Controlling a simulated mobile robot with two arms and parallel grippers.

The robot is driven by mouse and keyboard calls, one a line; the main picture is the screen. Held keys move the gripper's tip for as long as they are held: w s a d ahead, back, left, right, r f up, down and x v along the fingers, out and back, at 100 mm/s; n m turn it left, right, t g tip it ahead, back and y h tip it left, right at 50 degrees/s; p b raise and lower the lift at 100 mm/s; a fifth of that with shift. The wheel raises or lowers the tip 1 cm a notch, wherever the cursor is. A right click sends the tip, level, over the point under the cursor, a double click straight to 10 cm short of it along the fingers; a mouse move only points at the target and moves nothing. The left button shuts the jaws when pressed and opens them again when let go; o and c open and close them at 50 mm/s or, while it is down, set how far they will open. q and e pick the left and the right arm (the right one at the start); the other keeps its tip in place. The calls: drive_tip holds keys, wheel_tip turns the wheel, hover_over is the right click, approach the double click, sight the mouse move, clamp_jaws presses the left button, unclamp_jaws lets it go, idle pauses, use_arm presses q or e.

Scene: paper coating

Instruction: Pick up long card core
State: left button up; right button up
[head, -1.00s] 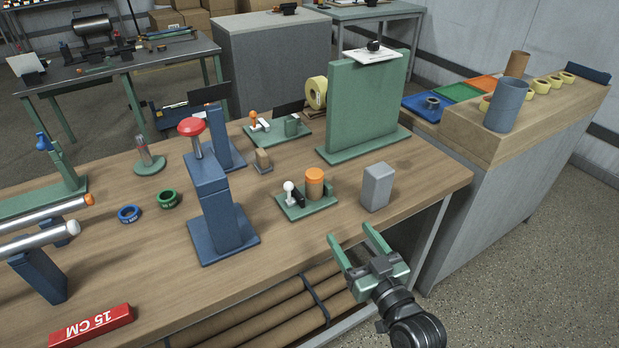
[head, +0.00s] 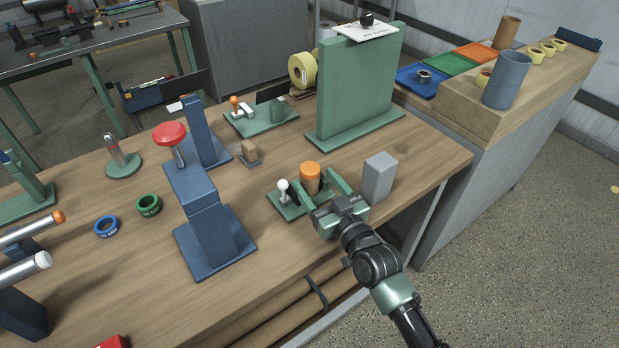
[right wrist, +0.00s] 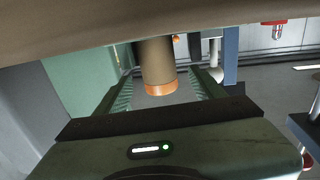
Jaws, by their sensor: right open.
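A brown card core with an orange top (head: 310,178) stands upright on a small green plate (head: 285,207), beside a white-knobbed lever (head: 283,187). In the right wrist view the core (right wrist: 155,60) stands between the two fingers, with its orange end toward the palm. My right gripper (head: 316,192) is open, with its fingers on either side of the core. A gap shows at each side in the right wrist view. A taller brown tube (head: 508,32) stands on the right counter. My left gripper is not in view.
A grey block (head: 378,178) stands close to the right of my gripper. A blue press with a red knob (head: 169,134) stands to the left, and a green upright panel (head: 355,85) behind. The bench's front edge runs under my right arm. Bare wood lies left of the plate.

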drive_tip(key=shift+x, duration=1)
drive_tip(key=c, duration=1.4)
drive_tip(key=shift+c, duration=0.2)
